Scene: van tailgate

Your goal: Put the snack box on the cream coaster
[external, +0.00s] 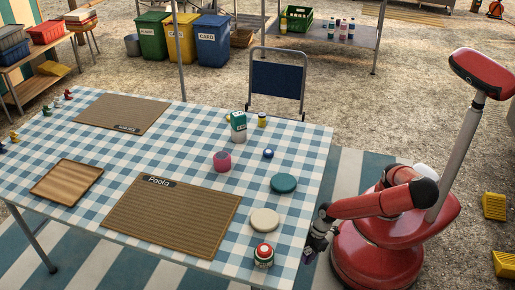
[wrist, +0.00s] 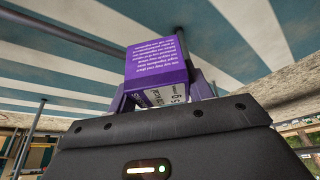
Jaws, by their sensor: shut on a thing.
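My gripper (external: 310,250) is beside the table's right edge in the external view, low and to the right of the coasters. In the wrist view my gripper (wrist: 160,92) is shut on the snack box (wrist: 156,62), a purple box with white print and a pale panel. In the external view the box is too small and dark to make out clearly. The cream coaster (external: 265,220), pale and round, lies flat and empty near the table's right edge. It is up and left of my gripper, which is apart from it.
A jar with a red and white lid (external: 264,255) stands just below the cream coaster. A teal round coaster (external: 284,183) lies above it. A woven mat marked Paola (external: 170,215) lies to the left.

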